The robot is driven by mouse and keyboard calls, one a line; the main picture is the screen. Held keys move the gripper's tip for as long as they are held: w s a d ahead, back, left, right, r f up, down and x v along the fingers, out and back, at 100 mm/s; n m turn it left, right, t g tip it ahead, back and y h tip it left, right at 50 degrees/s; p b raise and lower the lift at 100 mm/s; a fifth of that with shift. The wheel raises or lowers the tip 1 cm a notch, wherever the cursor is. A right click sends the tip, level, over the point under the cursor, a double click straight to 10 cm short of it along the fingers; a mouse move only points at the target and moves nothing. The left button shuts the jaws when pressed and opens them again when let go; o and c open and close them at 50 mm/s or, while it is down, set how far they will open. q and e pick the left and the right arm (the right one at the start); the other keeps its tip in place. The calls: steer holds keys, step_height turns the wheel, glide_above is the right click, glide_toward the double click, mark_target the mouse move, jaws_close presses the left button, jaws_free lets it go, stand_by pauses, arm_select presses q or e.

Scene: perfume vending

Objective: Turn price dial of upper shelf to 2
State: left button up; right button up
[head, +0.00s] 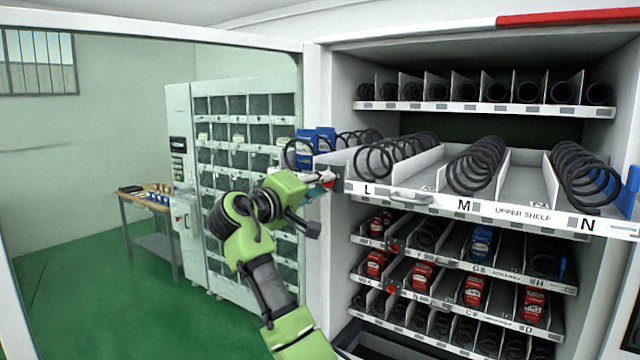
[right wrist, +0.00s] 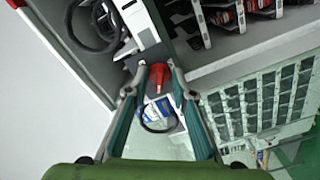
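The upper shelf (head: 510,212) is pulled out of the vending machine, with a label strip reading L, M, "UPPER SHELF" and N. The red price dial (right wrist: 160,76) is at the end of this shelf and also shows at its left front corner in the head view (head: 329,181). My right gripper (right wrist: 156,72) is at the dial, with one finger on each side of it. The fingers look apart, with a small gap on the left; contact on the right is unclear. The dial's number is not readable. My left gripper is not in view.
Black coils (head: 476,165) and bare lanes lie on the upper shelf. Blue packs (head: 316,141) show by its left end. Lower shelves (head: 470,265) hold red and blue goods. A white locker cabinet (head: 240,160) and a table (head: 150,196) stand at the left.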

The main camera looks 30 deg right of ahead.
jaws_close()
steer(key=shift+w+m+b, duration=0.1)
steer(key=shift+m+b, duration=4.75)
steer(key=shift+m, duration=1.25)
